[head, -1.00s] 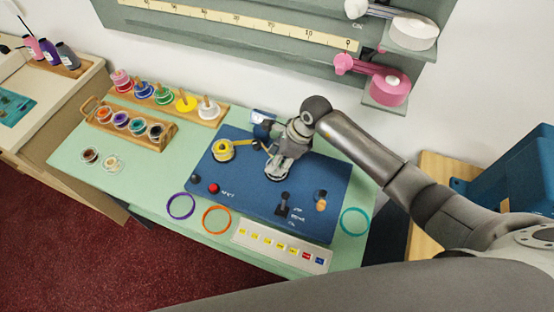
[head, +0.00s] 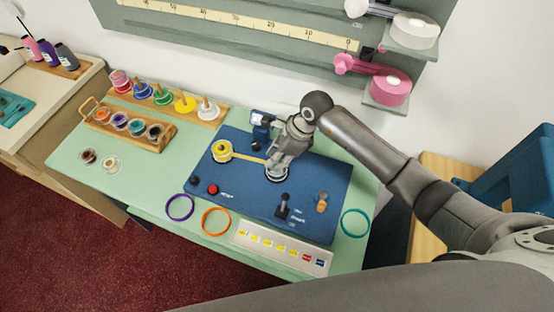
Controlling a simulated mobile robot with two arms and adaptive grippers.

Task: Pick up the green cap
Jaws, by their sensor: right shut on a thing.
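No loose green cap stands out. A green-based peg item (head: 163,97) stands in the back wooden rack, and a teal-topped round container (head: 137,126) sits in the front wooden carrier; I cannot tell whether either is the cap. My right gripper (head: 275,166) is far to the right of both, low over the blue board. It is shut at the end of a yellow ribbon (head: 248,157), beside a pale round reel (head: 277,176). The fingers partly hide the contact. The ribbon runs to a yellow spool (head: 222,150). My left gripper is not in view.
The blue board (head: 238,193) carries a red button (head: 212,189), levers and a small display (head: 261,118). Purple (head: 180,219), orange and teal rings lie around it. A white strip (head: 290,261) lies in front.

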